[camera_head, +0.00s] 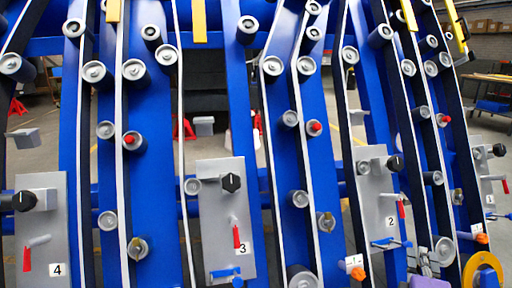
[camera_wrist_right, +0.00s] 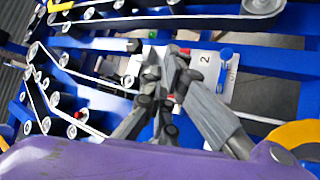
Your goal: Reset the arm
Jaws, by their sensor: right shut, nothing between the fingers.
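My right gripper (camera_head: 423,262) is low at the right in the head view, and its purple housing is cut off by the bottom edge. In the right wrist view the gripper (camera_wrist_right: 166,62) is shut with nothing held. Its dark grey fingers point toward the blue chassis, near the grey plate numbered 2 (camera_wrist_right: 217,68). In the head view the plate 2 (camera_head: 376,185) is up and left of the gripper. I cannot tell the gap between fingers and chassis. My left gripper is in neither view.
The blue harvester chassis (camera_head: 150,190) with belts and rollers fills the space ahead. Grey plates numbered 3 (camera_head: 222,215) and 4 (camera_head: 40,220) carry black knobs and red levers. A yellow ring (camera_head: 483,272) is close to the right of my gripper. A table (camera_head: 495,80) stands behind at right.

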